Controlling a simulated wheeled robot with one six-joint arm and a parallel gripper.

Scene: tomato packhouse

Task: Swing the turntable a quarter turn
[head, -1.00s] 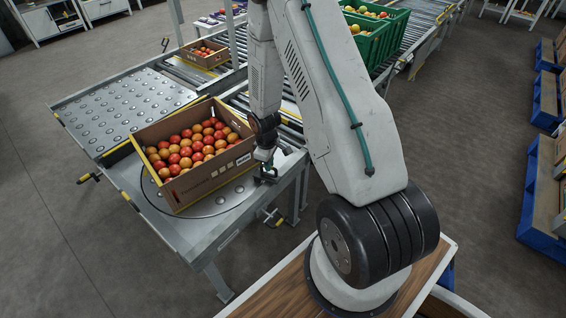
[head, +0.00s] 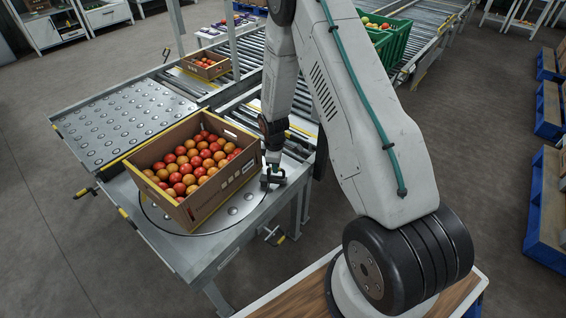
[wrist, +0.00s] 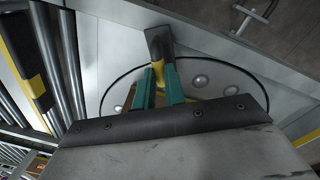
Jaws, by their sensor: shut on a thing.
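The turntable (head: 216,222) is a round grey plate with ball studs, set into the metal conveyor table. It also shows in the wrist view (wrist: 216,97). A cardboard box (head: 222,193) of red and orange tomatoes sits on it and hides much of it. My gripper (head: 271,179) is low at the turntable's right edge, beside the box. In the wrist view its green fingers (wrist: 160,78) are shut on a black and yellow handle (wrist: 158,48) at the plate's rim. The box is not clearly visible in that view.
A ball-stud table (head: 125,125) adjoins at the left. Roller conveyors (head: 240,98) run behind, with a smaller tomato box (head: 205,66) and green crates (head: 395,42) on them. Blue-based pallets (head: 545,205) stand at the right. Floor at the lower left is clear.

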